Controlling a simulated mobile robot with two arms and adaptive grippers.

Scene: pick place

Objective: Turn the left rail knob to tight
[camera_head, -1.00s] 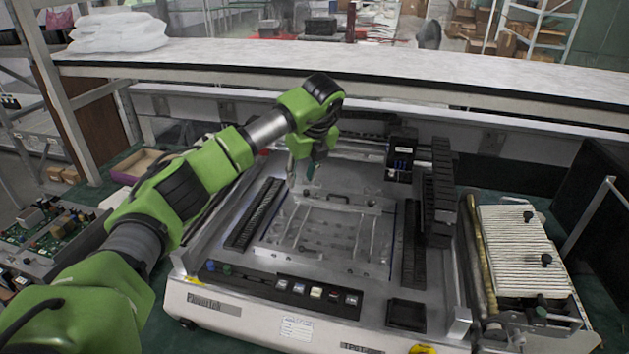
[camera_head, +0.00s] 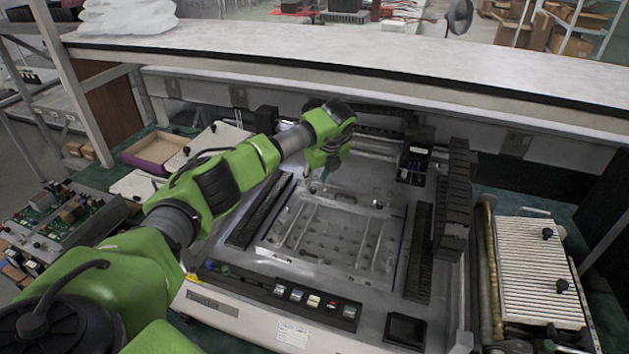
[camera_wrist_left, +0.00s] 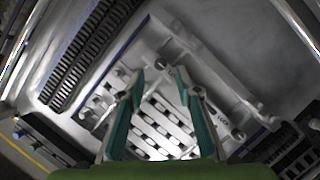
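The fixture (camera_head: 335,240) with a clear plate and metal rails lies in the middle of the machine bed. A crossbar (camera_wrist_left: 200,95) with small dark knobs runs along its far side. The left rail knob (camera_wrist_left: 161,73) shows between the fingertips in the left wrist view. A second knob (camera_wrist_left: 238,135) sits further along the bar, and it also shows in the head view (camera_head: 378,204). My left gripper (camera_head: 320,182) is above the left end of the bar. Its teal fingers (camera_wrist_left: 158,72) are apart, with nothing held; contact with the knob cannot be told. My right gripper is not in view.
Black slotted feeder strips (camera_head: 259,211) flank the fixture. A dark machine head (camera_head: 415,155) stands at the back right. A row of buttons (camera_head: 313,301) lies along the front. A white shelf (camera_head: 360,60) overhangs the back. A ribbed white unit (camera_head: 541,270) stands at right.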

